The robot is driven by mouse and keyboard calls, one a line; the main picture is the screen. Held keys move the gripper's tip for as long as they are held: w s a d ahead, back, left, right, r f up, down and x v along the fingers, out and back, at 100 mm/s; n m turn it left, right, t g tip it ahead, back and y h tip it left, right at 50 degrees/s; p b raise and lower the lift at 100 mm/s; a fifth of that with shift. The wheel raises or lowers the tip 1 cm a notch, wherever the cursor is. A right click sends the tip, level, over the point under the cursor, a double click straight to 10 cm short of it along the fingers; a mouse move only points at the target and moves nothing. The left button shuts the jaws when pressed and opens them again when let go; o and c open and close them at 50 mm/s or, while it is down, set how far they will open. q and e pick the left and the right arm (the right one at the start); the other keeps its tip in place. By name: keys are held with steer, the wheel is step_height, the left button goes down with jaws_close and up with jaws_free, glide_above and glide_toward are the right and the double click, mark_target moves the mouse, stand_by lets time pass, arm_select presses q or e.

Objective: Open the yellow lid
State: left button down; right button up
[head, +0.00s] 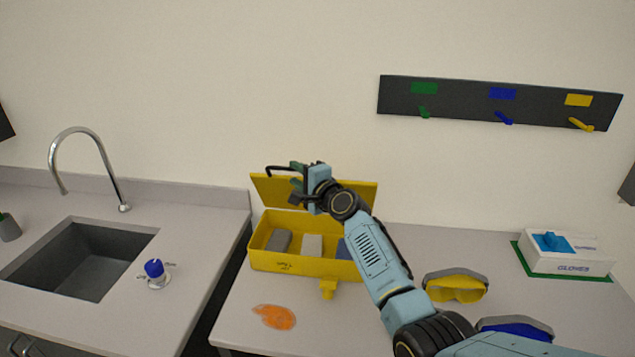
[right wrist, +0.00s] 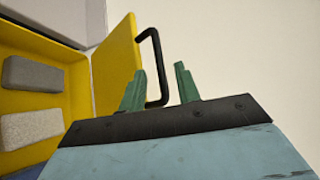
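A yellow box (head: 303,263) stands on the right counter with its inside exposed. Its yellow lid (head: 356,192) stands raised, roughly upright, at the back of the box; it also shows in the right wrist view (right wrist: 114,62). A black bar handle (right wrist: 152,50) sticks out from the lid. My right gripper (head: 296,177) is at the lid's upper left, in front of it. In the right wrist view its green fingers are apart, with part of the handle showing between them, nearer the left finger. Whether they touch is unclear. My left gripper is not in view.
Grey blocks (head: 312,245) sit inside the box. An orange spill (head: 274,317) lies in front. Yellow goggles (head: 455,288), blue goggles (head: 515,328) and a glove box (head: 570,258) are to the right. A sink (head: 78,262) is at the left.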

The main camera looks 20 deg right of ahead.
steer(key=v, duration=0.9)
steer(key=shift+p, duration=0.45)
